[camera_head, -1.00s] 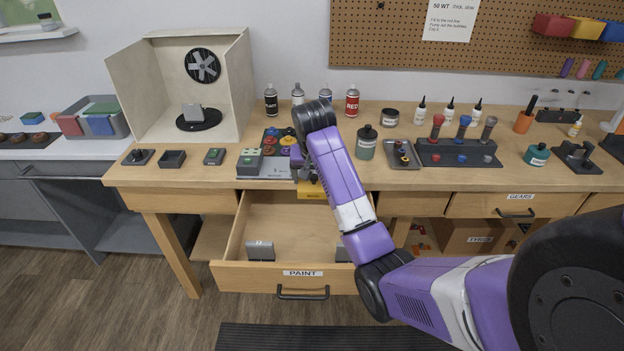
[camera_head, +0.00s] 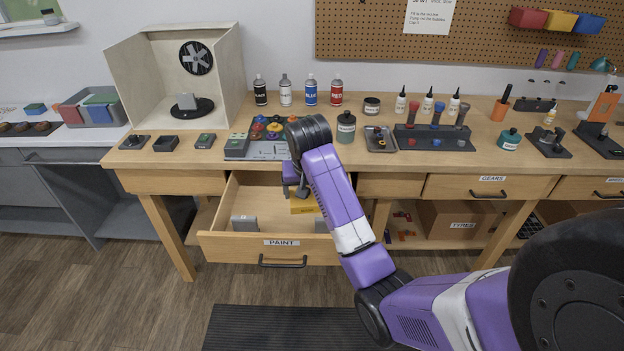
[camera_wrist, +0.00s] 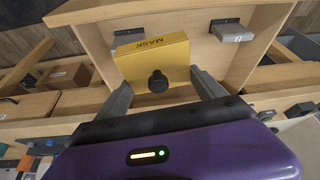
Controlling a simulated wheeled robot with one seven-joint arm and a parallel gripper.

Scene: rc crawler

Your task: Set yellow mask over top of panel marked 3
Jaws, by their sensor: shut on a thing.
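The yellow mask (camera_wrist: 155,55), a box with "MASK" on it and a black knob, is held between the two fingers of my gripper (camera_wrist: 163,90) in the wrist view. In the head view the mask (camera_head: 304,206) shows at the open PAINT drawer, partly hidden by my gripper (camera_head: 298,190) and arm. A grey panel (camera_head: 244,222) stands at the drawer's left front, and a second grey panel (camera_head: 321,226) is partly behind my arm. Another grey panel (camera_head: 187,101) stands on the black turntable in the paint booth. I cannot read a number 3 on any panel.
The PAINT drawer (camera_head: 222,243) is pulled out below the bench (camera_head: 400,165). Paint cans, small fixtures and a tray of coloured caps (camera_head: 268,130) crowd the bench top. The white booth (camera_head: 232,75) stands at the back left. Floor in front is clear.

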